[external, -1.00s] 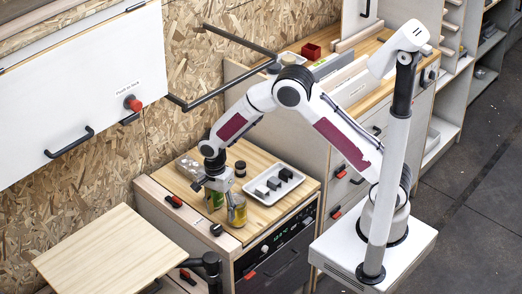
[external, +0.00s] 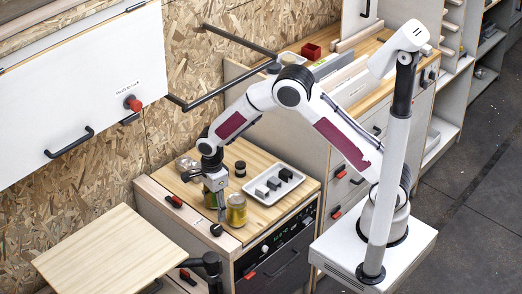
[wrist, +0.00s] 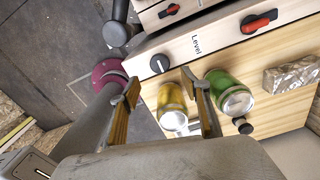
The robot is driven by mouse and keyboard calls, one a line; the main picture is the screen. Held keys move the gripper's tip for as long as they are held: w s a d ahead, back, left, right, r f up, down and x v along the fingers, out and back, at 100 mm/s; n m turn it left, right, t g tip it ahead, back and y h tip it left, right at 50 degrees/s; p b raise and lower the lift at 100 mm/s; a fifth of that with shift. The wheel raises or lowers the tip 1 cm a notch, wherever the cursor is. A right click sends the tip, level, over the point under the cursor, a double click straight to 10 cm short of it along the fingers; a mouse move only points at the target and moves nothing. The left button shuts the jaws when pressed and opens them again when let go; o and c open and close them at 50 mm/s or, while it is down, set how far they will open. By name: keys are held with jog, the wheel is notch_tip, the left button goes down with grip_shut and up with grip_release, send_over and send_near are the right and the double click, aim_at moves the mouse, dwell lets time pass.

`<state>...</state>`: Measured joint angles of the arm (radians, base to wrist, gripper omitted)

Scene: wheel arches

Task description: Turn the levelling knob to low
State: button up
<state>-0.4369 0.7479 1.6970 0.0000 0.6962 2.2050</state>
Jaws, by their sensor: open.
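The levelling knob is a black round knob (wrist: 159,64) with a pale pointer line. It sits beside the word "Level" on the pale front strip of the counter in the wrist view. In the external view the knob (external: 216,230) is at the counter's front edge. My gripper (wrist: 160,80) is open and empty, with its fingertips on either side of the knob's place in the picture. In the external view my gripper (external: 221,212) points down above the counter, behind the knob and apart from it. The knob is not hidden.
A yellow jar (wrist: 172,105) and a green-filled jar (wrist: 231,93) stand close to my right finger in the wrist view. A red-handled switch (wrist: 259,21) is on the same strip. A white tray (external: 253,193) with dark blocks lies behind the jars.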

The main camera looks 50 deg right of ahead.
aim_at(216, 227)
jog(key=shift+f, duration=3.85)
jog(key=c, duration=1.1)
